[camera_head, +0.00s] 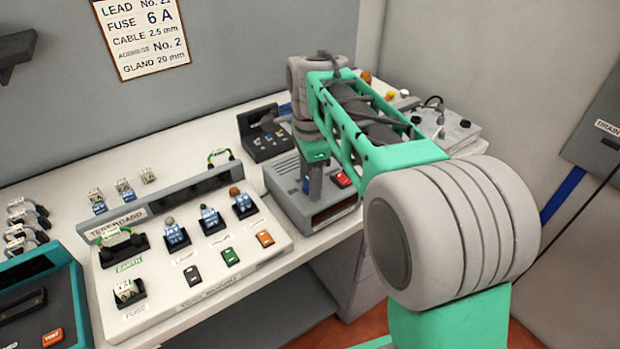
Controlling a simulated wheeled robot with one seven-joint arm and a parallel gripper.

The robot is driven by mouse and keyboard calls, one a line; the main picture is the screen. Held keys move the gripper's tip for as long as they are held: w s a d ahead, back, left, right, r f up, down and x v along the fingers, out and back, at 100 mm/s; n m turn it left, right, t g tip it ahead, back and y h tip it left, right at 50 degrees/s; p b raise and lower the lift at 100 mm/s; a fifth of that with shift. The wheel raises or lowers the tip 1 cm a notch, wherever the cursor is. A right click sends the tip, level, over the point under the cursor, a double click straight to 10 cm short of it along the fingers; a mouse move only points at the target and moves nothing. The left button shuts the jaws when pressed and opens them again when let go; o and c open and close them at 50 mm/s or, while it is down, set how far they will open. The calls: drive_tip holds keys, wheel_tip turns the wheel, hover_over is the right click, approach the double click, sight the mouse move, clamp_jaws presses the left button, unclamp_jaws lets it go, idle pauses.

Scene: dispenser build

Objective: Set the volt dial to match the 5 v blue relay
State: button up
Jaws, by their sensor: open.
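My gripper (316,185) points down over the grey box-shaped unit (285,187) right of the testboard. It is open, but its fingertips are small and partly hidden by my arm. The unit has a red switch (342,179) on top and a dark slot in front. I cannot make out a volt dial; my arm and gripper cover part of the unit's top. Small blue blocks that may be relays sit in black holders on the testboard (255,258), at left (174,236), middle (210,219) and right (243,203). Their voltage markings are too small to read.
Small blue-and-white parts (97,201) stand on the bench behind the testboard. A teal test unit (70,300) is at the lower left. A black holder (265,135) stands behind the grey unit. A pale box with cables (447,128) is at the right.

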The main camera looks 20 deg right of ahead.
clamp_jaws()
idle(0.4)
drive_tip(key=shift+n, duration=0.3)
drive_tip(key=n+p, duration=0.1)
drive_tip(key=n, duration=0.4)
drive_tip(key=shift+r+p, duration=0.1)
drive_tip(key=shift+p, duration=0.25)
drive_tip(key=n+p, duration=0.1)
drive_tip(key=n, duration=0.5)
drive_tip(key=shift+n, duration=0.3)
unclamp_jaws()
idle(0.3)
